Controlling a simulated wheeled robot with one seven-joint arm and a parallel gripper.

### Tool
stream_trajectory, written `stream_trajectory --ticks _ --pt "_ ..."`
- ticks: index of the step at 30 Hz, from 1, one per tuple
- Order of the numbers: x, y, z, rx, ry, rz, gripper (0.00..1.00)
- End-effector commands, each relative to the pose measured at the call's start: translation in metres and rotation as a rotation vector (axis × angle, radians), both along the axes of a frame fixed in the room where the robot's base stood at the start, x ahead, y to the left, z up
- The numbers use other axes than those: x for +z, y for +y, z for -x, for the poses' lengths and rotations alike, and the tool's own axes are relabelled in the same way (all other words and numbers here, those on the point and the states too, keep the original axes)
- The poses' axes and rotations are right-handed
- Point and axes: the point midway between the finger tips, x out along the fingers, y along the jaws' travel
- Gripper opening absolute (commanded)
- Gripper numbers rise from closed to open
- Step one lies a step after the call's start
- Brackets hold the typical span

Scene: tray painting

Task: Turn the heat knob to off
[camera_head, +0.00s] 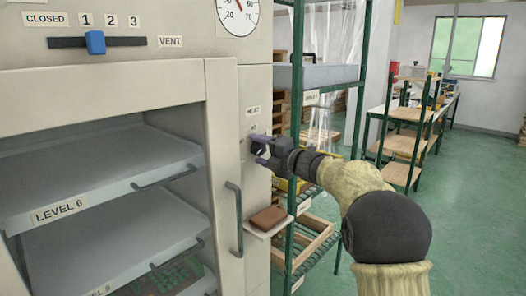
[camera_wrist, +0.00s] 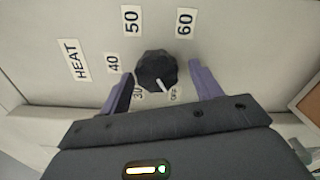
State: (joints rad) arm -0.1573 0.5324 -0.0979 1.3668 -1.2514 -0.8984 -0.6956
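The heat knob (camera_wrist: 155,68) is dark and faceted, on a pale panel in the wrist view. In the head view my gripper (camera_head: 260,148) is at the cabinet's right panel and largely hides the knob.
The cabinet has a door handle (camera_head: 236,218) left of my gripper and a small ledge with a brown block (camera_head: 268,218) below. A vent slider (camera_head: 95,42) and a dial (camera_head: 238,12) are higher up. A green shelf rack (camera_head: 294,120) stands close right.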

Motion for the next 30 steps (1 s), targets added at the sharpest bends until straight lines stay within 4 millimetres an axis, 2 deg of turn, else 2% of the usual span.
stream_trajectory --ticks 9,14,30 --pt "0.002 -0.002 0.0 -0.003 -0.001 -0.003 0.64" --pt "0.002 -0.013 0.008 -0.004 -0.003 -0.003 0.64" --pt "0.002 -0.094 0.072 -0.006 -0.001 -0.003 0.64"
